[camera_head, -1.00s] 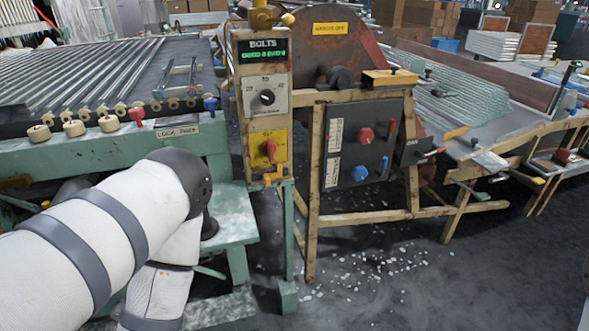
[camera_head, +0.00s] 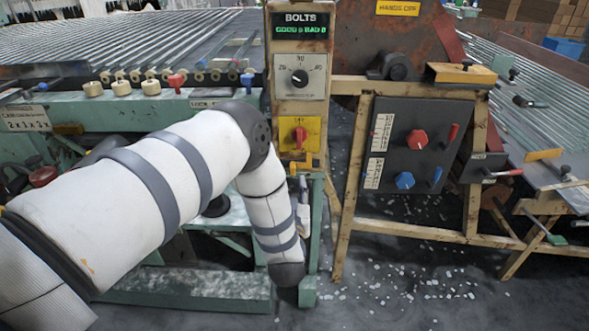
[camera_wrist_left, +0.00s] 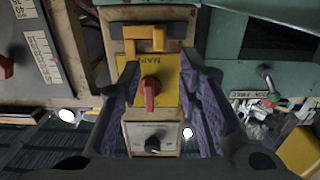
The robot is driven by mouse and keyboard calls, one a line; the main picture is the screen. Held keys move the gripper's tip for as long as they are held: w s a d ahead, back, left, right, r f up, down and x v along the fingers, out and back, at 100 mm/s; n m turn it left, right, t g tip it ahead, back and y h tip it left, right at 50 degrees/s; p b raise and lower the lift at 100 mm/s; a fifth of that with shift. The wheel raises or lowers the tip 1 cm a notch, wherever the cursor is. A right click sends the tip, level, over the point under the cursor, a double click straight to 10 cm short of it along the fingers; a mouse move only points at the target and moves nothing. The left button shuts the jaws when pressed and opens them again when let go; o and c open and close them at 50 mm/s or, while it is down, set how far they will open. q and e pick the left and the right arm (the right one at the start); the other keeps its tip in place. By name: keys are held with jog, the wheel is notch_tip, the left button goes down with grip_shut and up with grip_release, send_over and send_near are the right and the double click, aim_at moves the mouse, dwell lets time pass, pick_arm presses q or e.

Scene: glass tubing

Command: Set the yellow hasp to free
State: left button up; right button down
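The yellow hasp (camera_wrist_left: 146,40) shows in the left wrist view as a yellow bracket on the post, beyond the yellow plate. The hasp appears just beyond the fingertips; I cannot tell the exact gap. In the head view my arm mostly hides the gripper. My right gripper is not in view.
On the post are a red switch (camera_head: 299,134) on a yellow plate and a black dial (camera_head: 299,77) above it. A dark panel (camera_head: 415,150) with red and blue knobs stands to the right. A green conveyor frame (camera_head: 60,105) lies left. Glass bits litter the floor.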

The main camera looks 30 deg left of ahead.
aim_at(293, 168)
pick_arm(q)
jog(key=x, duration=0.6)
jog(key=shift+w+a+f+b, duration=0.1)
jog(key=shift+w+f+b, duration=0.15)
jog(key=shift+b, duration=0.15)
jog(key=shift+w+a+r, duration=0.1)
jog(key=shift+w+a, duration=0.05)
jog(key=shift+w, duration=0.1)
jog(key=shift+c, duration=0.6)
grip_shut()
